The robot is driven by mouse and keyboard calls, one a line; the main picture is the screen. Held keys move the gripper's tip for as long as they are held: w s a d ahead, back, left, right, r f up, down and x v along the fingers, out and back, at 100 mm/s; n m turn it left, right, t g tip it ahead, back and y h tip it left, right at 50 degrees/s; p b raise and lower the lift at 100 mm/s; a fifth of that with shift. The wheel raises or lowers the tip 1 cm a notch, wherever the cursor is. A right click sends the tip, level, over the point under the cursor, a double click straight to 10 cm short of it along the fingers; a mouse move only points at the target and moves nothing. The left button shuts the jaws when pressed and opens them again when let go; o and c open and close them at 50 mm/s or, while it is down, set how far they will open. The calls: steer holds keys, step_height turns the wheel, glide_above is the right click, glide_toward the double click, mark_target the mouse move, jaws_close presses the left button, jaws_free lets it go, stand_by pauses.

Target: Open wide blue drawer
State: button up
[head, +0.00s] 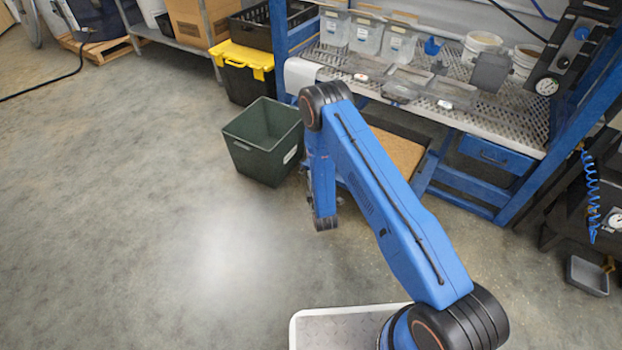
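The wide blue drawer (497,154) sits under the right part of the perforated metal bench. Its front looks flush with the bench frame, so it appears closed. A darker handle or slot shows on its front, too small to make out well. My blue arm reaches up and left across the middle of the head view, and its far end hangs down beside the dark green bin. My gripper is hidden behind the arm or too small to make out, so its fingers do not show. The arm's end is well left of the drawer and apart from it.
The perforated bench top (515,112) holds clear bins (365,38), white buckets (482,45) and a gauge panel (570,55). A dark green bin (262,140) and a black-and-yellow tote (243,72) stand left of the bench. A grey tray (587,275) lies at right. Floor at left is clear.

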stand_by(0.3)
steer(key=v, duration=1.7)
steer(key=shift+s, duration=0.25)
